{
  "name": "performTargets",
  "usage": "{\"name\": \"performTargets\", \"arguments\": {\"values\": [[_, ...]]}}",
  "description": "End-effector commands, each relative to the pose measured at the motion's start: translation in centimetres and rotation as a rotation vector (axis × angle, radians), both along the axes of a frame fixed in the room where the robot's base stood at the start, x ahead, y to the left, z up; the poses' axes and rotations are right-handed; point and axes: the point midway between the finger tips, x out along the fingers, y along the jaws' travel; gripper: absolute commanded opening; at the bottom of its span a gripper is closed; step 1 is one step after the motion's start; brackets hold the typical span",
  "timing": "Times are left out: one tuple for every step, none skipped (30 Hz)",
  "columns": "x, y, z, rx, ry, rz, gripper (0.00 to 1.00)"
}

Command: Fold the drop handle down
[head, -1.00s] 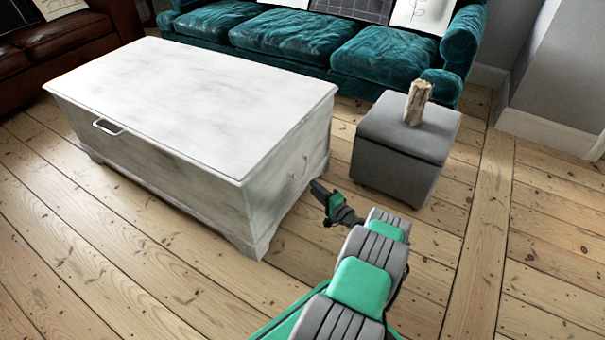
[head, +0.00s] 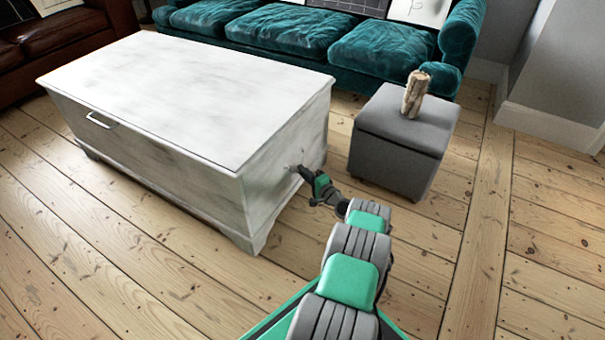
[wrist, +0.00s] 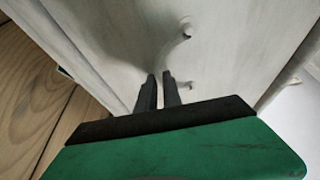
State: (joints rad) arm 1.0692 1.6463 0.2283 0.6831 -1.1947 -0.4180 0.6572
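A white-grey wooden chest (head: 190,85) stands on the floorboards. On its long front face a pale metal handle (head: 100,121) shows. On its right end face small metal handle fittings (wrist: 186,30) show in the wrist view, with a second small fitting (wrist: 190,85) below; whether the bar between them is raised or hanging cannot be seen clearly. My gripper (head: 297,170) is close to this end face, at the handle there. In the wrist view its two dark fingers (wrist: 159,75) have a narrow gap, with nothing visibly held. Contact with the handle cannot be told.
A grey ottoman (head: 400,150) with a wood-like piece (head: 415,93) on top stands right of the chest, near my arm. A teal sofa (head: 300,38) is behind, a brown leather sofa (head: 65,45) at the back left. Floor at right is clear.

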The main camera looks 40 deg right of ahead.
Motion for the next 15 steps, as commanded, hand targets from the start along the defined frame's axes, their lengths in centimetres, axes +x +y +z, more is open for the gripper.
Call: {"name": "performTargets", "arguments": {"values": [[0.0,0.02,0.0,0.0,0.0,0.0,0.05],[0.0,0.02,-0.01,0.0,0.0,0.0,0.03],[0.0,0.02,0.0,0.0,0.0,0.0,0.0],[0.0,0.02,-0.01,0.0,0.0,0.0,0.0],[0.0,0.02,-0.01,0.0,0.0,0.0,0.0],[0.0,0.02,-0.01,0.0,0.0,0.0,0.0],[0.0,0.02,-0.01,0.0,0.0,0.0,0.0],[0.0,0.02,-0.01,0.0,0.0,0.0,0.0],[-0.01,0.02,-0.01,0.0,0.0,0.0,0.0],[-0.01,0.02,-0.01,0.0,0.0,0.0,0.0],[-0.01,0.02,-0.02,0.0,0.0,0.0,0.0],[-0.01,0.02,-0.02,0.0,0.0,0.0,0.0],[-0.01,0.02,-0.02,0.0,0.0,0.0,0.0],[-0.01,0.02,-0.02,0.0,0.0,0.0,0.0],[-0.02,0.02,-0.02,0.0,0.0,0.0,0.0]]}}
